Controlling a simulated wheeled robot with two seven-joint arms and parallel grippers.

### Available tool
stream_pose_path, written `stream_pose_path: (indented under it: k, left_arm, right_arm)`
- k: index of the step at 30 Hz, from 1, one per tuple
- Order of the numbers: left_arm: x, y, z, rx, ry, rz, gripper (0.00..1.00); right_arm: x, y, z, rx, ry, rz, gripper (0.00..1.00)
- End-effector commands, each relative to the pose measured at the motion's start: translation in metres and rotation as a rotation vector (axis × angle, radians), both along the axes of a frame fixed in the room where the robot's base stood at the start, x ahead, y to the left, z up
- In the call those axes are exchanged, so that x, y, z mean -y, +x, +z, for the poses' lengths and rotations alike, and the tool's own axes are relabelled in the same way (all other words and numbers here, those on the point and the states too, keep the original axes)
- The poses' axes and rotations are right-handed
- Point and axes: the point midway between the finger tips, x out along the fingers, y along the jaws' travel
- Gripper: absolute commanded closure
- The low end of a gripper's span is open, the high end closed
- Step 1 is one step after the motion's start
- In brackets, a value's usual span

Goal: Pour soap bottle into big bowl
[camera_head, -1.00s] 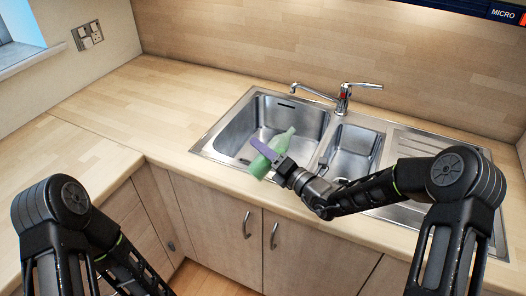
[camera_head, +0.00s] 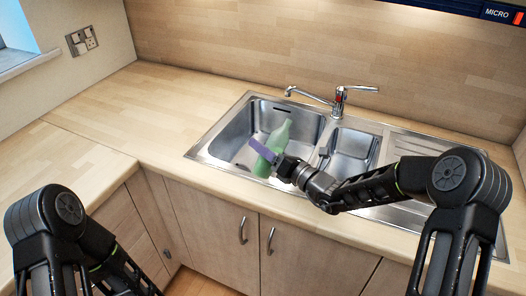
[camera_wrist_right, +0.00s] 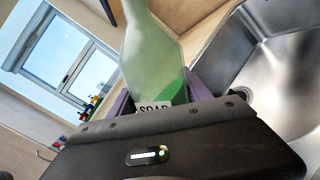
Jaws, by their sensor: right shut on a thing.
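The green soap bottle (camera_head: 273,146) is in my right gripper (camera_head: 266,153), over the near part of the large sink basin. It is tilted a little, with its narrow neck up and to the right. The right gripper's purple fingers are shut on its lower body. In the right wrist view the bottle (camera_wrist_right: 152,50) stands between the fingers, with part of a SOAP label showing above the gripper body. My left arm shows at the lower left of the head view, but its gripper is out of frame. No big bowl is seen, unless the large sink basin (camera_head: 237,133) is meant.
A smaller basin (camera_head: 352,152) and a ribbed drainer lie to the right of the large basin. A tap (camera_head: 340,98) stands behind them. The wooden worktop (camera_head: 130,110) to the left is clear. Cupboard doors with handles (camera_head: 243,230) are below the front edge.

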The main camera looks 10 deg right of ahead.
Motion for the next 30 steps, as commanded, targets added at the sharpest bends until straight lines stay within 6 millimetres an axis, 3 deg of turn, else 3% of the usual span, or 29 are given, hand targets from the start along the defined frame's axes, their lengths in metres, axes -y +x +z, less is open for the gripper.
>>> stream_pose_path:
  k: [8,17,30]
  left_arm:
    - [0.0,0.0,-0.001,0.0,0.0,0.0,0.7]
    - [0.001,0.002,-0.015,0.006,-0.004,-0.001,0.7]
    - [0.001,0.002,-0.016,0.007,-0.005,-0.002,0.7]
  right_arm:
    - [0.001,0.001,0.001,0.006,-0.006,0.0,0.93]
    - [0.012,0.008,0.001,0.101,-0.143,0.0,0.93]
    - [0.015,0.01,0.004,0.123,-0.175,0.0,0.93]
